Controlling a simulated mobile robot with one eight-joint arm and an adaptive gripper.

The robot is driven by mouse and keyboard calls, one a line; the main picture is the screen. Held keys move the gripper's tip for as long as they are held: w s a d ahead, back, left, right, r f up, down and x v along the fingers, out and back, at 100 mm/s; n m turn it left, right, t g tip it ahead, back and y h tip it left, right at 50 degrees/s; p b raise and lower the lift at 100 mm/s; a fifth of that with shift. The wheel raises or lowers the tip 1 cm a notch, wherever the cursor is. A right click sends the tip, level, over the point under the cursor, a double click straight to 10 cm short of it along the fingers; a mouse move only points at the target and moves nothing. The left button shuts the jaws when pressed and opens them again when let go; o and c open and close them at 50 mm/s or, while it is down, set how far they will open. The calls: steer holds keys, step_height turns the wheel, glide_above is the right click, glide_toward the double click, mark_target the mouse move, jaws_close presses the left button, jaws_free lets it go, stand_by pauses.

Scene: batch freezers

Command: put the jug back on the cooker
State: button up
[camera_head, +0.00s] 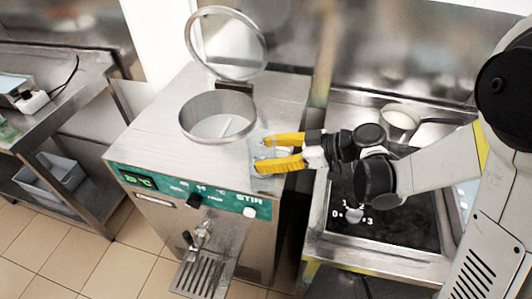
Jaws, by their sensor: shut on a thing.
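My gripper (268,152), with two yellow fingers, reaches left from the right side. It is shut on a small pale, see-through bluish thing, apparently the jug (257,147), at the right part of the batch freezer's steel top. The jug's outline is faint, and I cannot tell whether it rests on the top or hangs just above it. The cooker (405,228) is to the right of the freezer, with a black surface marked with numbers and a knob. My arm passes over the cooker and hides part of it.
The batch freezer (150,135) has a round opening (218,116) and a raised ring lid (227,42) left of my gripper. A pan with white contents (400,119) stands behind my arm. A steel table (85,80) with a grey bin (50,172) below is at left.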

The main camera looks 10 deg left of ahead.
mark_target(290, 151)
steer(key=o, duration=1.3)
steer(key=shift+f, duration=0.1)
steer(key=shift+r+p, duration=0.25)
steer(key=shift+p, duration=0.05)
steer(key=p+v, duration=0.2)
steer(key=v, duration=1)
steer(key=s+d+r+m+t+h, duration=0.2)
steer(key=s+d+m+h, duration=0.3)
steer(key=d+m, duration=0.3)
steer(key=s+d+r+m+t+h, duration=0.1)
steer(key=s+d+m+t+h, duration=0.3)
steer(key=s+d+m+h, duration=0.2)
steer(key=shift+d+r+m+h, duration=0.4)
steer(key=shift+d+m+h, duration=0.9)
steer(key=shift+d+m, duration=0.3)
